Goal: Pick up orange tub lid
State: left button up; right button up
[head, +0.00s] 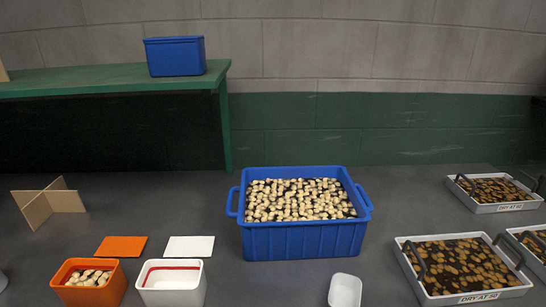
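The orange tub lid (121,246) is a flat orange rectangle. It lies on the grey surface at the lower left of the head view, just behind the orange tub (89,284). The orange tub is open on top and holds several pale pieces. A white lid (190,246) lies flat to the right of the orange lid, with a small gap between them. Neither of my grippers shows in the head view.
A white tub (173,285) with a red line inside stands beside the orange tub. A large blue crate (303,242) of pale pieces stands at centre. Cardboard dividers (48,203) stand at left, labelled trays (462,297) at right, a small white container (345,290) in front.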

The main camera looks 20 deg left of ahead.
aim_at(127, 247)
jog(key=k+j+u, duration=0.1)
jog(key=u, duration=1.5)
jog(key=i, duration=0.05)
